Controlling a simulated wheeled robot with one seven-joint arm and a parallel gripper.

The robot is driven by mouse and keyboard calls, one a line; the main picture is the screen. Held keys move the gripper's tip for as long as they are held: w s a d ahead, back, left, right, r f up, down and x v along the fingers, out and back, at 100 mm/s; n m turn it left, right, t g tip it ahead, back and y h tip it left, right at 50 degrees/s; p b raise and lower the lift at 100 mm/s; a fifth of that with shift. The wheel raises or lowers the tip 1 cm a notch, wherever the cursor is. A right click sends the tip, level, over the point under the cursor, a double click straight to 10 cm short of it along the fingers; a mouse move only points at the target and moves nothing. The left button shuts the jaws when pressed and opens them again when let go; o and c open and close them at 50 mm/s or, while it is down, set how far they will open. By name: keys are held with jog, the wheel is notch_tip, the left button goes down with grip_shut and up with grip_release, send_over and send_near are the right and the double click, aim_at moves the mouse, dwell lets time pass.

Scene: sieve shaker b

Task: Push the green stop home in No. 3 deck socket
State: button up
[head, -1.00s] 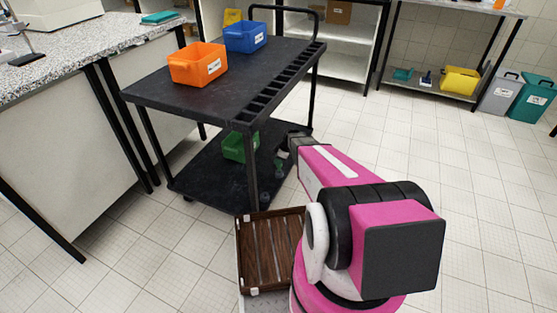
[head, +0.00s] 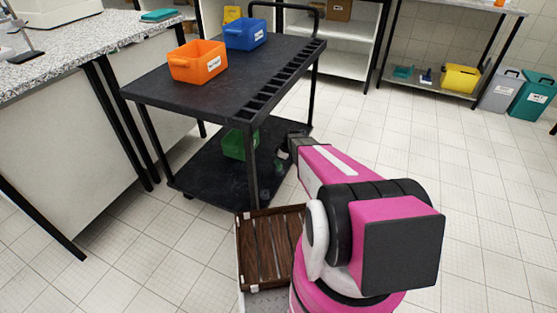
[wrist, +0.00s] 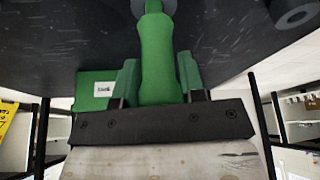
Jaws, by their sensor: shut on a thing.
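My gripper (wrist: 157,78) is shut on the green stop (wrist: 158,48) in the wrist view, with a finger on each side of its lower part. The stop is a smooth green peg, and its far end meets a round collar (wrist: 153,7) at the dark deck surface (wrist: 60,35). I cannot tell how deep the stop sits or which socket number this is. In the head view my gripper (head: 285,145) is at the right side of the black cart, above its lower shelf (head: 205,180); the stop is too small to make out there.
A green bin (head: 236,145) stands on the lower shelf close to my gripper. Another round fitting (wrist: 295,12) shows beside the collar. The cart's upper shelf (head: 185,95) overhangs, carrying orange (head: 197,62) and blue (head: 245,34) bins. The floor to the right is clear.

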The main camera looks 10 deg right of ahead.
jog(key=shift+f, duration=0.85)
jog(key=o, duration=1)
jog(key=v, duration=1)
jog(key=shift+s+d+r, duration=0.1)
jog(key=shift+d+r, duration=0.05)
jog(key=shift+r, duration=0.2)
jog(key=s+a+r+m+h, duration=0.1)
jog(key=s+r+m, duration=0.3)
jog(key=s+r, duration=0.2)
jog(key=s+a+r+m+g+h, duration=0.1)
jog(key=s+r+m, duration=0.4)
jog(key=s, duration=0.5)
jog(key=s+a+r+m+h, duration=0.1)
jog(key=s+r+m+h, duration=0.1)
jog(key=s+r+m, duration=0.3)
jog(key=shift+s+a+r, duration=0.1)
jog(key=shift+s+r, duration=0.7)
jog(key=shift+s, duration=0.25)
jog(key=shift+s+a+r, duration=0.1)
jog(key=shift+s+r, duration=0.65)
jog(key=shift+s, duration=0.25)
